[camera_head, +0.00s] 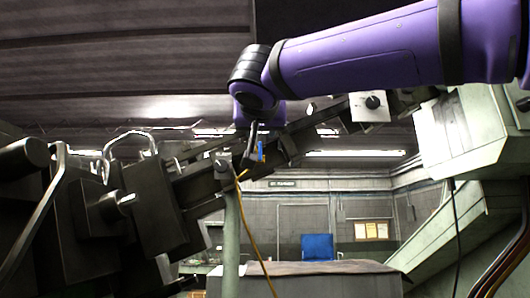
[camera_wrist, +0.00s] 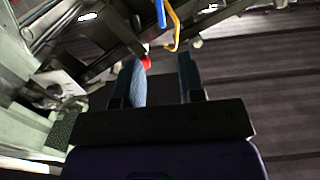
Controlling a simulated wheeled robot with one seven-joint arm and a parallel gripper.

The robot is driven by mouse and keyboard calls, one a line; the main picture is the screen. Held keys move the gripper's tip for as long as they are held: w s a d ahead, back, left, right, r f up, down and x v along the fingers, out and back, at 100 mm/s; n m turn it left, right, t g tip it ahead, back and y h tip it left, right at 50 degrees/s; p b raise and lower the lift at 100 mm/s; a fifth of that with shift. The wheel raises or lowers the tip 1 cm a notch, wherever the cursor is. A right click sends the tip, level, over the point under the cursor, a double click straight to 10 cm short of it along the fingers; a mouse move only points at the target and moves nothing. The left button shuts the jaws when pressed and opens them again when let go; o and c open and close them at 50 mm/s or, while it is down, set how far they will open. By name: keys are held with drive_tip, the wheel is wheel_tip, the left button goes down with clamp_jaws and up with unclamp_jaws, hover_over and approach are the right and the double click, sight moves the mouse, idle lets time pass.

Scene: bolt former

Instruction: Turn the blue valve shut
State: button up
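The blue valve shows as a small blue piece (camera_head: 260,150) on the dark slanted beam in the head view, partly hidden by my gripper. In the wrist view a blue bar (camera_wrist: 160,13) at the top centre appears to be the same valve, beside a yellow hose (camera_wrist: 174,30). My gripper (camera_wrist: 161,60) is open, its two fingers apart with nothing between them. The blue bar lies beyond the fingertips, apart from them in the wrist view. In the head view my gripper (camera_head: 252,138) hangs just above the blue piece; whether they touch cannot be told.
A dark slanted beam (camera_head: 200,185) crosses the head view beneath my arm. A yellow hose (camera_head: 246,215) hangs from it beside a pale green post (camera_head: 231,245). A red part (camera_wrist: 146,62) shows near the left fingertip. Pale green machine housing (camera_head: 465,130) stands at right.

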sight(260, 143)
drive_tip(key=w, duration=1.1)
drive_tip(key=shift+w+r, duration=0.1)
drive_tip(key=shift+r, duration=0.15)
clamp_jaws()
